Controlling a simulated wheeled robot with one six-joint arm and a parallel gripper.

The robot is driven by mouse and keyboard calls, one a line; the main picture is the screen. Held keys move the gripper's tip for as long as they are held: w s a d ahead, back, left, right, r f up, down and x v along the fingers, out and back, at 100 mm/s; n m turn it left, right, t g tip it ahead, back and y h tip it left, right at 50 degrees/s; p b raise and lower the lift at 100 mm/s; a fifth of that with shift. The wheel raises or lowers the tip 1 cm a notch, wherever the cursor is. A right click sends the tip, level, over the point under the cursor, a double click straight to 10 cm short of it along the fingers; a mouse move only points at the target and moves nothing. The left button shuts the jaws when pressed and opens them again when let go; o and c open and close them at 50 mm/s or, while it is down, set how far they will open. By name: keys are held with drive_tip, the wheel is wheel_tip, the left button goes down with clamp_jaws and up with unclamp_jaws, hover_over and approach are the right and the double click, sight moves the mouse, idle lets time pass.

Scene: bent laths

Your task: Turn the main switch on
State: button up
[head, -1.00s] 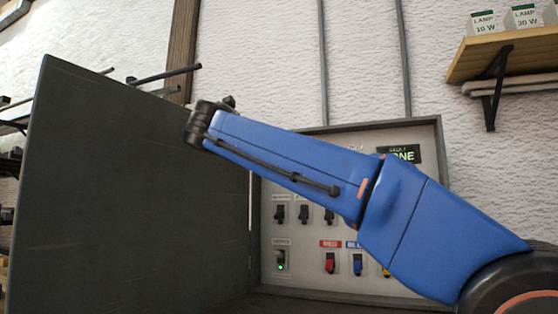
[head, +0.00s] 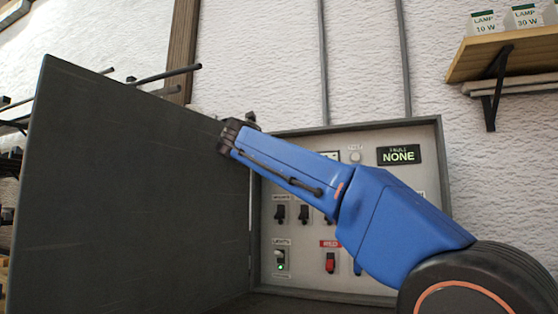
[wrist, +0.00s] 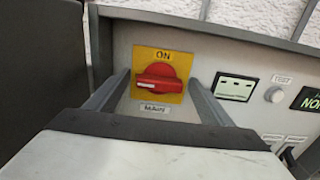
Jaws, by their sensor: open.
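The main switch (wrist: 157,80) is a red rotary knob on a yellow plate, marked "ON" above and "MAIN" below, in the wrist view. Its white mark points to the left, not up at "ON". My gripper (wrist: 158,82) is open, its two fingers on either side of the yellow plate in the picture. I cannot tell how far the fingertips are from the panel. In the head view my blue arm reaches across the panel (head: 290,262), and the main switch is hidden behind it.
The dark cabinet door (head: 130,190) stands open at the left, close to my wrist.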

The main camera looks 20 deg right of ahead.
drive_tip(key=c, duration=1)
drive_tip(key=shift+c, duration=0.2)
drive_tip(key=shift+s+d+f+m, duration=0.1)
drive_tip(key=shift+f+m, duration=0.05)
drive_tip(key=shift+m, duration=4.35)
drive_tip(key=shift+d+f+m, duration=0.1)
drive_tip(key=shift+f+m, duration=0.05)
drive_tip(key=shift+m, duration=4.35)
